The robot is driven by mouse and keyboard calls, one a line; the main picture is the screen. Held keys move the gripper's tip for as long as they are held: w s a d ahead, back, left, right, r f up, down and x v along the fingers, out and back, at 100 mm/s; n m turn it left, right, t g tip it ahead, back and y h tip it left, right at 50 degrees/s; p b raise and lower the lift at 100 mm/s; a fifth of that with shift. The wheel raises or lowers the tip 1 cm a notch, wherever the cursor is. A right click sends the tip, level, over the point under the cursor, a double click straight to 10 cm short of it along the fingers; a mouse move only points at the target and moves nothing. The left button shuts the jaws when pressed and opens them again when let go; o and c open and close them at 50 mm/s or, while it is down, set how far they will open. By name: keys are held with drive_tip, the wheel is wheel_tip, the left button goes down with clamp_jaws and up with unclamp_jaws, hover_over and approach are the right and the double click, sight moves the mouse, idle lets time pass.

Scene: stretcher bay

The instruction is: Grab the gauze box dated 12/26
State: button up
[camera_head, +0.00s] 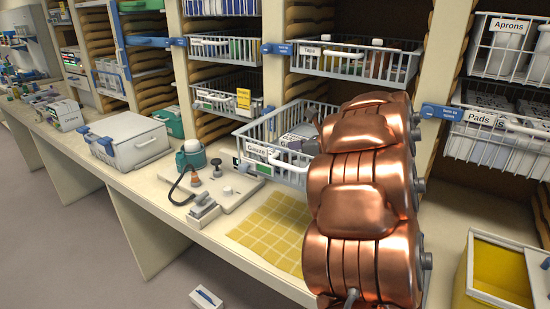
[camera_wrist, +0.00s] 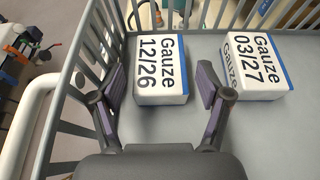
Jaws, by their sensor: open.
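The gauze box dated 12/26 (camera_wrist: 161,70) is white with a blue edge and lies in a grey wire basket. In the wrist view it sits between the open fingers of my gripper (camera_wrist: 160,88), with a gap to the right finger and the left finger close beside it. I cannot tell if that finger touches it. A second gauze box, dated 03/27 (camera_wrist: 254,66), lies to its right, outside the fingers. The basket labelled Gauze (camera_head: 272,160) is pulled out over the counter in the head view.
The basket's wire wall (camera_wrist: 62,100) stands close to the left of my left finger. Bare basket floor lies right of my gripper. A yellow checked cloth (camera_head: 270,232) and a pump-like device (camera_head: 190,158) are on the counter. A yellow bin (camera_head: 502,268) stands at right.

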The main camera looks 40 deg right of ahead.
drive_tip(key=shift+p+x, duration=0.9)
drive_tip(key=shift+x, duration=0.95)
drive_tip(key=shift+w+a+f, duration=0.2)
drive_tip(key=shift+w+f, duration=0.05)
drive_tip(key=shift+w, duration=0.35)
drive_tip(key=c, duration=0.9)
